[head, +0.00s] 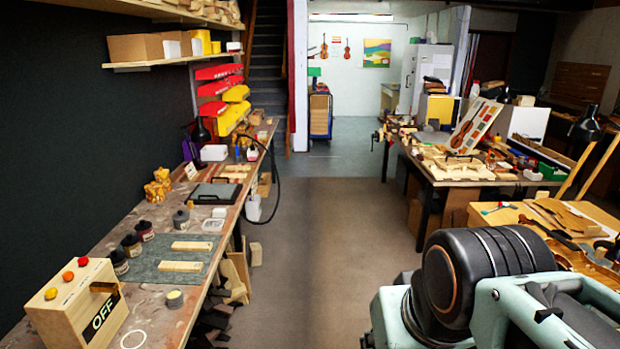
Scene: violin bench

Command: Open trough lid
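A dark, flat lidded box, which looks like the trough (197,202), stands on the long bench at the left. Its dark lid (213,192) lies flat on top and looks shut, with a black handle (224,181) at its far right side. My gripper is not in the head view; only links of my arm show at the lower right, well apart from the trough.
A grey mat (187,245) with two pale wood blocks lies nearer on the bench. Several dark jars (132,245) and a wooden box marked OFF (75,305) stand nearby. A black hose (273,180) hangs past the bench edge. The aisle floor (320,230) is clear.

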